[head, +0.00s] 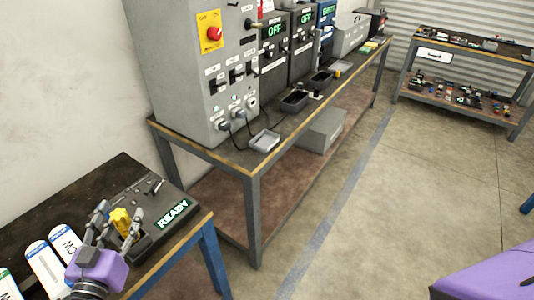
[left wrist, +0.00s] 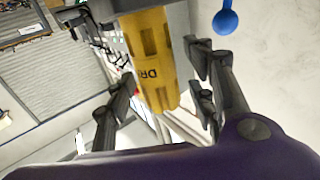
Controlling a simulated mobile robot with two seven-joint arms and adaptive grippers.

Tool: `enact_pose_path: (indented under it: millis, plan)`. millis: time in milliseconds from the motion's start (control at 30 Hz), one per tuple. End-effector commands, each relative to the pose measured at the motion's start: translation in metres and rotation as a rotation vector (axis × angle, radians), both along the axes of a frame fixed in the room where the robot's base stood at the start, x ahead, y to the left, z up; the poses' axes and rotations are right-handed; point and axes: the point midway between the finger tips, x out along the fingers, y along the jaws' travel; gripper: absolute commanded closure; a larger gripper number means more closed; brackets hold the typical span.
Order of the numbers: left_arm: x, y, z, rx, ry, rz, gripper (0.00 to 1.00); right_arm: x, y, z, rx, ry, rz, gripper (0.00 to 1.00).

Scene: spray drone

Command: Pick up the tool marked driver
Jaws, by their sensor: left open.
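The tool marked driver (head: 121,220) has a yellow handle and stands in a dark holder block (head: 150,222) on the near-left table. In the left wrist view its yellow handle (left wrist: 150,60) fills the upper middle, with black letters "DR" partly visible. My left gripper (head: 117,228) is open, with its grey fingers on either side of the handle. In the left wrist view the fingers (left wrist: 162,88) flank the handle, and gaps seem to show on both sides. The tool's lower end is hidden. My right gripper is in neither view.
White labelled pieces, including one marked CW (head: 68,245), lie beside my left gripper. A green READY sign (head: 172,213) is on the holder block. A long workbench (head: 205,150) with grey control boxes stands behind. A shelf table (head: 475,62) is at the far right; open floor lies between.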

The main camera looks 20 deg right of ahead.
Motion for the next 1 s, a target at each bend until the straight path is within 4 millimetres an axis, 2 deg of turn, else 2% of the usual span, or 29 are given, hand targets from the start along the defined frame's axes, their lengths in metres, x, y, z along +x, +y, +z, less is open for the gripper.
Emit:
enact_pose_path:
  millis: [200,600,1000]
  plan:
    - [0.0002,-0.0002,-0.0011,-0.001,0.001,0.0,0.5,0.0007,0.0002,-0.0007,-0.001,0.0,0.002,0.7]
    - [0.0001,-0.0001,-0.0009,-0.001,0.001,0.0,1.0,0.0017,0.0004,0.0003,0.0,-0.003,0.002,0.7]
    - [0.0005,-0.0002,0.0054,-0.001,-0.003,0.0,1.0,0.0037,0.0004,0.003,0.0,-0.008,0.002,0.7]
